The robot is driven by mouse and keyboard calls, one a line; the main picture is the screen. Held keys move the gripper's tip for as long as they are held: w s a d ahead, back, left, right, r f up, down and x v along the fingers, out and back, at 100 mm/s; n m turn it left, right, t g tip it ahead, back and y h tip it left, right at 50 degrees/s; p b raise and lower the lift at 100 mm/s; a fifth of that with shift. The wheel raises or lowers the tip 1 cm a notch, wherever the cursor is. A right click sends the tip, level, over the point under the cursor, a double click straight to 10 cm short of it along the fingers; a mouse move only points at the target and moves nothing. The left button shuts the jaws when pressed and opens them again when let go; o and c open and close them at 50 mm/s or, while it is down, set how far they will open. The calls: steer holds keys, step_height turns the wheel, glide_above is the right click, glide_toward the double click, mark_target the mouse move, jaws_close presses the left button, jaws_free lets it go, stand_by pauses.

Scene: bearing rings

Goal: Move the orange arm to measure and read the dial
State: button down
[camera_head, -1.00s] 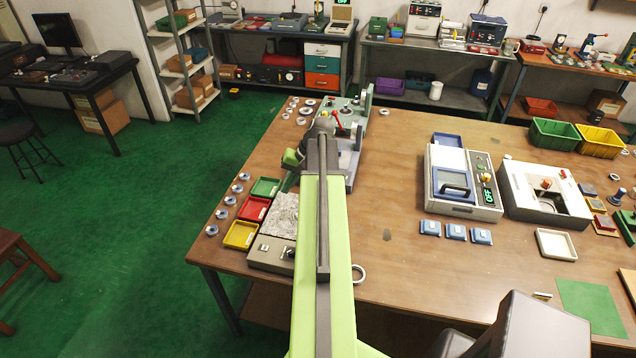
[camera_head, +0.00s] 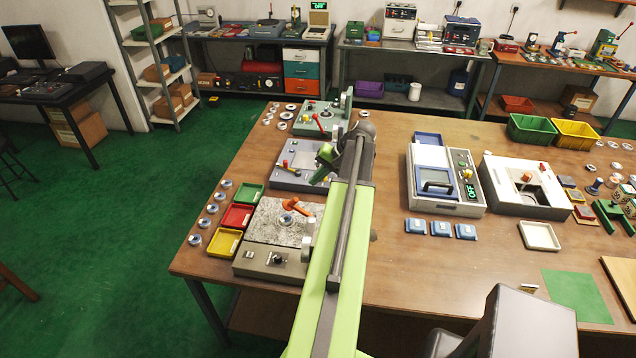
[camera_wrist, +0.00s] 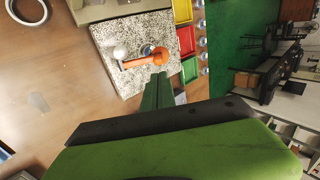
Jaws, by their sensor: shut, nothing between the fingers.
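The orange arm (camera_head: 297,206) sits on a speckled granite plate (camera_head: 268,228) at the left front of the bench, with a small ring (camera_head: 286,219) beside it. In the wrist view the orange arm (camera_wrist: 145,58) lies across the granite plate (camera_wrist: 125,30), just beyond the fingertips. A grey upright piece (camera_head: 307,248) stands at the plate's right edge; I cannot read any dial face. My gripper (camera_head: 325,166) is shut and empty, behind the plate in the head view. Its green fingers (camera_wrist: 158,78) point toward the orange arm; contact is not clear.
Green, red (camera_head: 237,217) and yellow trays line the plate's left side, with several loose rings beyond. A grey fixture (camera_head: 297,165) stands behind the plate.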

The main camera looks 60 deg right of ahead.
mark_target(296, 198)
steer(key=b+x, duration=0.6)
steer(key=x, duration=0.3)
steer(key=shift+w+a+f, duration=0.1)
steer(key=shift+w+f, duration=0.05)
steer(key=shift+f, duration=0.05)
